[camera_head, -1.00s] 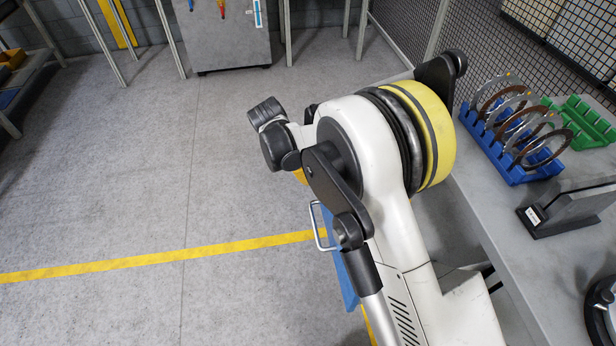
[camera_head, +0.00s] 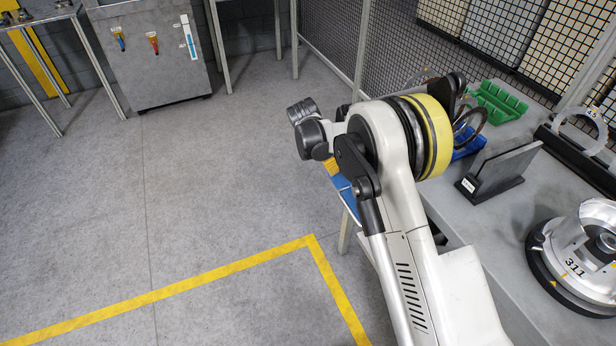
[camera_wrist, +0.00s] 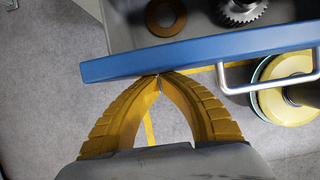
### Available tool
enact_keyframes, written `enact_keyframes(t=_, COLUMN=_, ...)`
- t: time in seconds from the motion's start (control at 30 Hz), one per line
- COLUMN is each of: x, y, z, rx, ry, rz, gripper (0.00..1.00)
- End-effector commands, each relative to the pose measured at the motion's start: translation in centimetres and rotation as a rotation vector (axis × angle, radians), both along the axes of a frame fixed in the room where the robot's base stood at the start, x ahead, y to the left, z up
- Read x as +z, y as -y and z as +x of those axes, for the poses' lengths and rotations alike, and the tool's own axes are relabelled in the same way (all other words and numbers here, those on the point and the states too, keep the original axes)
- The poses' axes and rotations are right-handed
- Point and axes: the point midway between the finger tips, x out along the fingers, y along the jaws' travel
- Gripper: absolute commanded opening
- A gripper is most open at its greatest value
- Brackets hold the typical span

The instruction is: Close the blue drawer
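The blue drawer (camera_wrist: 200,56) shows in the wrist view as a long front panel with a silver bar handle (camera_wrist: 262,78) on its outer side. It stands open, with a copper-coloured disc (camera_wrist: 165,15) and a metal gear (camera_wrist: 238,12) in its grey inside. My gripper (camera_wrist: 158,76) is shut and empty, its yellow fingertips together at the lower edge of the panel, left of the handle. Whether they touch it is unclear. In the head view only a strip of the blue drawer (camera_head: 346,194) shows beside the table; my arm hides the rest.
The grey table (camera_head: 455,215) on the right bears a blue rack (camera_head: 468,146), a green rack (camera_head: 495,101), a dark panel on a stand (camera_head: 500,172) and a silver housing (camera_head: 578,250). Mesh fencing stands behind. The floor (camera_head: 220,190) to the left is clear, marked by a yellow line (camera_head: 200,280).

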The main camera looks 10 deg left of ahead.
Motion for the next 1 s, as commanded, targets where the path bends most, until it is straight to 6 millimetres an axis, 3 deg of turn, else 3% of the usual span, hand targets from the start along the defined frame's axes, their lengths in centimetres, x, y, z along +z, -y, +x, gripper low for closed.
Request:
enact_keyframes(t=0.2, x=0.0, y=4.7, z=2.8, rx=-0.003, ry=0.000, rz=0.000, gripper=0.00)
enact_keyframes(t=0.43, x=0.0, y=7.8, z=4.8, rx=-0.002, ry=0.000, rz=0.000, gripper=0.00)
enact_keyframes(t=0.7, x=0.0, y=9.4, z=5.7, rx=-0.001, ry=0.000, rz=0.000, gripper=0.00)
enact_keyframes(t=1.0, x=0.0, y=9.5, z=5.8, rx=0.000, ry=0.000, rz=0.000, gripper=0.00)
